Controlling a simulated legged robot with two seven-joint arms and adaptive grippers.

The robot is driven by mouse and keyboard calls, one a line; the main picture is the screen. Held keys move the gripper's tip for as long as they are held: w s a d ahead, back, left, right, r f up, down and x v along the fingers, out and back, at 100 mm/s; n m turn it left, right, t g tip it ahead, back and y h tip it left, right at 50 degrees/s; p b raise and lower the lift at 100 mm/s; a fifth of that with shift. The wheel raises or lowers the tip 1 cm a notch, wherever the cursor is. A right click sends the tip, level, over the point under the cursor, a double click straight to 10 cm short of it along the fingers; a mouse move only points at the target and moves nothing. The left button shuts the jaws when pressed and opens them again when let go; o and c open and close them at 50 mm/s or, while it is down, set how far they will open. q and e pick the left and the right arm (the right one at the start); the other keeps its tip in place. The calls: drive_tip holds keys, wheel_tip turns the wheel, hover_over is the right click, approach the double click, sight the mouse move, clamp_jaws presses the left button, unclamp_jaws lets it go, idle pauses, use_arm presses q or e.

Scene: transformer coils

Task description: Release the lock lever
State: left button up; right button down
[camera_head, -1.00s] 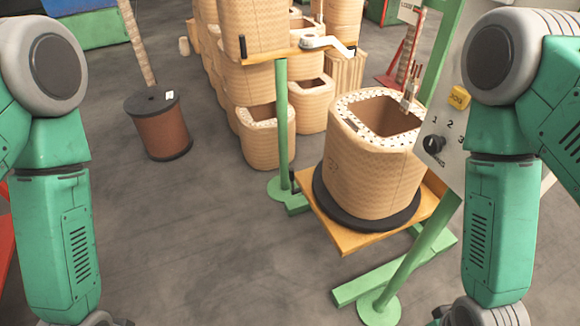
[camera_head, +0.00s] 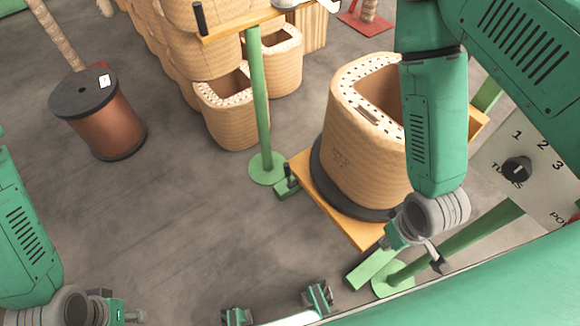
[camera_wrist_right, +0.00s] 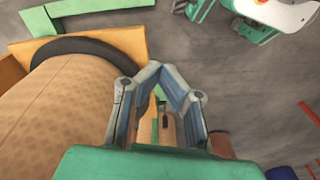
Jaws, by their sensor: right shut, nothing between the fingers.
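A small black upright lever (camera_head: 291,174) stands on a green foot beside the green post (camera_head: 261,100), left of the wooden platform (camera_head: 322,211). I take it for the lock lever, but cannot be sure. My right gripper (camera_head: 438,262) is at the platform's front right, apart from this lever. In the right wrist view its fingers (camera_wrist_right: 157,70) are shut and empty. Between them, farther off, a green and wooden structure with a dark part shows; I cannot tell which part it is. My left gripper (camera_head: 128,314) is at the bottom left, partly cut off, its fingers unclear.
A large wound coil (camera_head: 350,150) sits on a black ring on the platform; my right arm covers its right side. A grey control panel (camera_head: 545,185) with a black knob stands at right. A copper-coloured spool (camera_head: 100,120) stands at left. Bare floor lies between.

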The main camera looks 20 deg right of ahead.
use_arm(q)
drive_tip(key=shift+s, duration=0.1)
drive_tip(key=o, duration=0.5)
wheel_tip(320, 180, down, 8)
drive_tip(key=b, duration=0.8)
drive_tip(key=shift+a+f, duration=0.1)
drive_tip(key=shift+a, duration=0.05)
use_arm(e)
drive_tip(key=w+a+f+m+t+y, duration=0.2)
drive_tip(key=w+f+m+t, duration=0.2)
drive_tip(key=w, duration=0.9)
drive_tip(key=w+a+f+m+t+y, duration=0.2)
drive_tip(key=w+f+m, duration=0.6)
drive_tip(key=w+f, duration=0.4)
drive_tip(key=shift+w+a+f+t+y, duration=0.15)
drive_tip(key=shift+w+a+t+y, duration=0.25)
drive_tip(key=shift+w+t+y, duration=0.55)
drive_tip(key=shift+s+t+h, duration=0.25)
